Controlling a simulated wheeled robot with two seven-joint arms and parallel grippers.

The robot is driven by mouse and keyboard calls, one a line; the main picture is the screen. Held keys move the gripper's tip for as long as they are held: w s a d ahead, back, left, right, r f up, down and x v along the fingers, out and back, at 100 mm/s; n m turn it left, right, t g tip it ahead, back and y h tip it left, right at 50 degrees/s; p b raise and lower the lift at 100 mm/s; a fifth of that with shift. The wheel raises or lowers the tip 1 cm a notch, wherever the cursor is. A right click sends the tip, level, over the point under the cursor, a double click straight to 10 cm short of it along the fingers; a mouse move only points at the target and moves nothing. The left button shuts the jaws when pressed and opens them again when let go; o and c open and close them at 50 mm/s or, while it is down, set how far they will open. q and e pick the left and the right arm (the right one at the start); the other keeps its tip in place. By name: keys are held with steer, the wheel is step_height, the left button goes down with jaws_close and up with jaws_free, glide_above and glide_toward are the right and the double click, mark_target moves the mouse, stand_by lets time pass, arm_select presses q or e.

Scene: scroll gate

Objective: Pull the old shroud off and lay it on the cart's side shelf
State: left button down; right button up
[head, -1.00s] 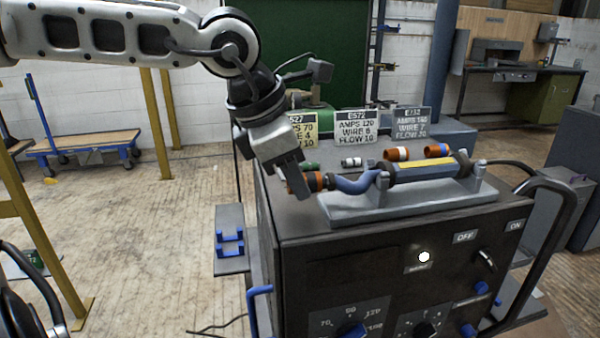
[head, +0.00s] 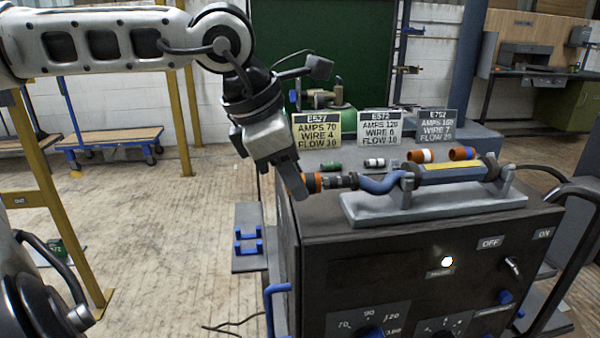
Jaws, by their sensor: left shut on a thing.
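The old shroud (head: 313,183) is orange with a dark band, at the left end of the torch (head: 380,185). My left gripper (head: 297,184) is shut on its outer end from above. Dark and metal parts (head: 340,181) of the torch tip show between shroud and blue neck; I cannot tell whether the shroud still surrounds the tip. The torch rests in a grey cradle (head: 440,205) on the dark cart (head: 400,262). The cart's side shelf (head: 247,262) is grey with blue brackets, low on the cart's left. My right gripper is out of view.
Three label cards stand behind: E527 (head: 317,131), E572 (head: 380,128) and E752 (head: 437,125). A yellow post (head: 60,215) stands left.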

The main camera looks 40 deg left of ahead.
arm_select(q)
steer(key=shift+s+a+b, duration=1.55)
steer(key=shift+s+b, duration=0.05)
steer(key=shift+s, duration=0.25)
